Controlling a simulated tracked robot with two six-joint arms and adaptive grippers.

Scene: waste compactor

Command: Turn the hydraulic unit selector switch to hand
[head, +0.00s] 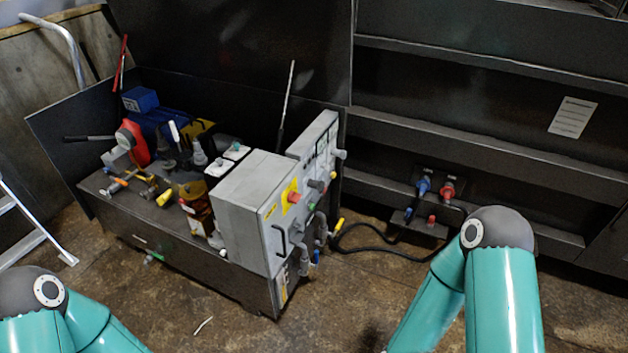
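The hydraulic unit (180,262) stands on the floor left of centre, a dark steel box with pumps and valves on top. A grey control box (240,220) sits at its right end. The box's panel, seen at a steep angle, carries a red button on a yellow plate (292,196) and several small dark and coloured knobs. I cannot tell which knob is the selector switch, nor its position. My teal arms enter at the lower left and lower right, apart from the unit. Both grippers are outside the picture.
Black cables (375,249) run from the control box to blue and red sockets (436,188) on the dark compactor wall (480,120). A ladder (35,232) stands at the left edge. Brown floor (345,300) lies clear in front of the panel.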

